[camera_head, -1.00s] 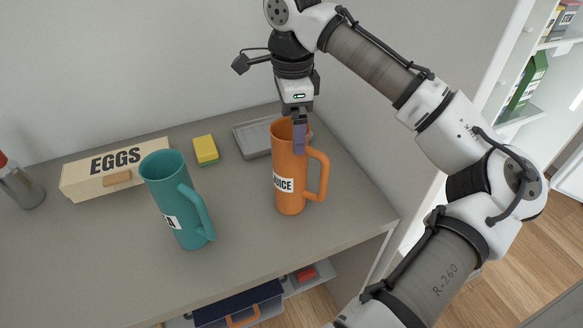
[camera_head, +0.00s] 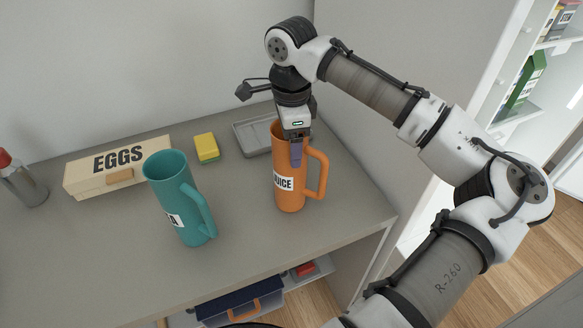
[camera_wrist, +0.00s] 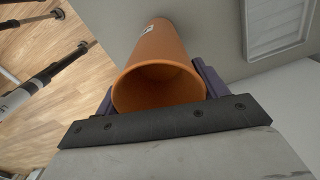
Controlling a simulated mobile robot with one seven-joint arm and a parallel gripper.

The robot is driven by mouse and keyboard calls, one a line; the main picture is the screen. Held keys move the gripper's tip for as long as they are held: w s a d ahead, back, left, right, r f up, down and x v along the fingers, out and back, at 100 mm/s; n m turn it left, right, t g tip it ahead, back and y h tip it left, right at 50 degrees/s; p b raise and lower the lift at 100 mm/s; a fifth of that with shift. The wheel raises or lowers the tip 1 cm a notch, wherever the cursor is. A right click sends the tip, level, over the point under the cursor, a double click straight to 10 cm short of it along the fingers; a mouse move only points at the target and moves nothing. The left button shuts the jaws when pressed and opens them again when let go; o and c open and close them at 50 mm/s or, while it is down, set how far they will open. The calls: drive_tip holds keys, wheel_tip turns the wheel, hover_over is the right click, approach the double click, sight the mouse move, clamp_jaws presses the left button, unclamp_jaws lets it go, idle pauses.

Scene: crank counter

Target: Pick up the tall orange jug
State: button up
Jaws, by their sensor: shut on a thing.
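The tall orange jug (camera_head: 290,188) stands upright on the grey counter, with a white label reading JUICE and its handle (camera_head: 318,172) to the right. My gripper (camera_head: 296,152) comes down on it from above and is shut on its upper part. In the wrist view, the jug's round open mouth (camera_wrist: 158,86) sits between the two dark purple fingers, one on each side. The jug's rim is partly hidden by my gripper in the head view.
A teal jug (camera_head: 178,200) stands to the left. Behind are an EGGS box (camera_head: 118,166), a yellow-green sponge (camera_head: 207,148) and a grey tray (camera_head: 250,138). A red-capped bottle (camera_head: 22,182) is far left.

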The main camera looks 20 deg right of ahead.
drive_tip(key=c, duration=0.9)
drive_tip(key=shift+c, duration=0.2)
drive_tip(key=shift+r, duration=0.2)
